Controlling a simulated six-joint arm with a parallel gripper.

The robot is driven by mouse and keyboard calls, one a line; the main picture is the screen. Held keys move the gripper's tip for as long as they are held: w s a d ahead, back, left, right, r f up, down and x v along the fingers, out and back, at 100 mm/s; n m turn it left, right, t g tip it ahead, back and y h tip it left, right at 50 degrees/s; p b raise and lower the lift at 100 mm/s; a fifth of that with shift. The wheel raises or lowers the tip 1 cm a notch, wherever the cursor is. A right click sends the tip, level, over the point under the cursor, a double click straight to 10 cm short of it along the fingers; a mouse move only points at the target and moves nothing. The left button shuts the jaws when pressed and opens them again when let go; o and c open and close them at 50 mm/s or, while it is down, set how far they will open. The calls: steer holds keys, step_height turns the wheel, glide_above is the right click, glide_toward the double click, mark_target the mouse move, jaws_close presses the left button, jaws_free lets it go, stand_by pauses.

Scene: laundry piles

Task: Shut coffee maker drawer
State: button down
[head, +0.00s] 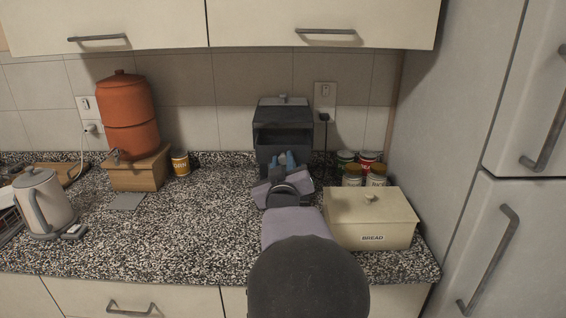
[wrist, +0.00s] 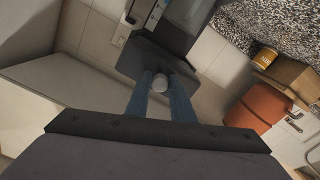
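The dark coffee maker (head: 283,115) stands against the back wall on the counter. A small grey knob (head: 282,98) sits on its top; a pale round knob (wrist: 160,83) shows against a dark panel (wrist: 153,62) in the wrist view. My gripper (head: 284,158) is in front of the machine, with two blue fingers. The wrist view shows the fingers (wrist: 162,92) apart, with the pale knob seen between their tips. I cannot tell whether they touch it. My arm and gripper hide the machine's lower front, and I cannot make out how far the drawer is out.
A cream bread box (head: 370,218) and several cans (head: 360,168) stand on the right, beside the fridge (head: 510,200). A terracotta dispenser (head: 130,115) on a wooden stand, a yellow can (head: 180,163) and a kettle (head: 43,203) are on the left. The counter (head: 200,215) between is clear.

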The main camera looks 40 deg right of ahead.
mark_target(283, 147)
steer(key=b+x, duration=0.1)
steer(key=x, duration=0.9)
steer(key=shift+w+d, duration=0.15)
steer(key=shift+r, duration=0.15)
steer(key=c, duration=1.9)
jaws_free()
steer(key=shift+d, duration=0.1)
steer(key=shift+o, duration=0.2)
steer(key=shift+b+v, duration=1.4)
steer(key=shift+v, duration=2.25)
